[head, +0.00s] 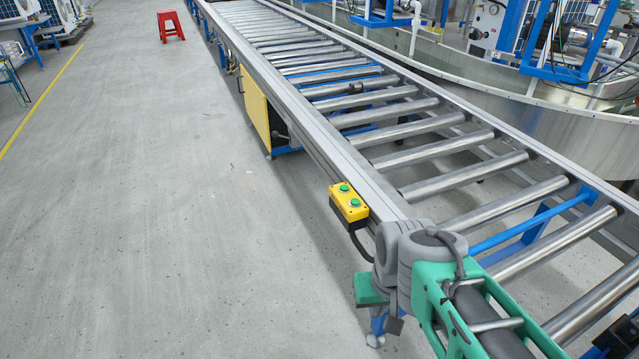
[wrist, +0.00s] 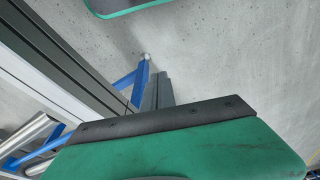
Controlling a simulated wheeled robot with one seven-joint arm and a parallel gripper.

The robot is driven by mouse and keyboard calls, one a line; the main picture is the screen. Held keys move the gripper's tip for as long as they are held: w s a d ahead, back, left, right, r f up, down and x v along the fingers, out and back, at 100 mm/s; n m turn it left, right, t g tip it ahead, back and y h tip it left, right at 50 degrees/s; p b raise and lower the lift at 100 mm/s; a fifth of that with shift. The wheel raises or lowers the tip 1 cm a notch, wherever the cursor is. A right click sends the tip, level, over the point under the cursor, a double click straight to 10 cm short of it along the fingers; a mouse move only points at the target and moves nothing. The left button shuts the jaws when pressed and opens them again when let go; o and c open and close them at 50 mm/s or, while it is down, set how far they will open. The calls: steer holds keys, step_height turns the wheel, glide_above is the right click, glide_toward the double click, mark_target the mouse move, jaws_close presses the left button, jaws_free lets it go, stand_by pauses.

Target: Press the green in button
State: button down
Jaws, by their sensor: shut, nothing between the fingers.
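A yellow button box (head: 350,208) with two green buttons is fixed to the outer side of the conveyor rail in the head view. The farther green button (head: 343,188) and the nearer green button (head: 354,202) face up. Any labels are too small to read, so I cannot tell which is "in". My gripper (head: 394,325) hangs below my grey wrist, nearer to the camera and lower right of the box, apart from it. In the wrist view its dark fingers (wrist: 158,88) are together and empty, pointing towards the floor. The box is not in the wrist view.
The roller conveyor (head: 440,180) runs away along the right, with a metal side rail (head: 330,140) and a yellow panel (head: 255,107) below it. A red stool (head: 171,25) stands far off. The grey floor (head: 150,200) left of the conveyor is clear.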

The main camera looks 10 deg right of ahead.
steer(key=shift+d, duration=0.1)
step_height(320, 180, up, 3)
steer(key=n+t+y+b, duration=0.4)
steer(key=t+y, duration=0.1)
steer(key=t, duration=0.7)
glide_above(348, 195)
steer(key=shift+f, duration=0.2)
step_height(348, 195, down, 3)
steer(key=shift+d+r+b, duration=0.1)
steer(key=shift+r+b, duration=0.05)
steer(key=shift+b, duration=0.5)
steer(key=shift+f, duration=0.45)
steer(key=shift+f, duration=0.1)
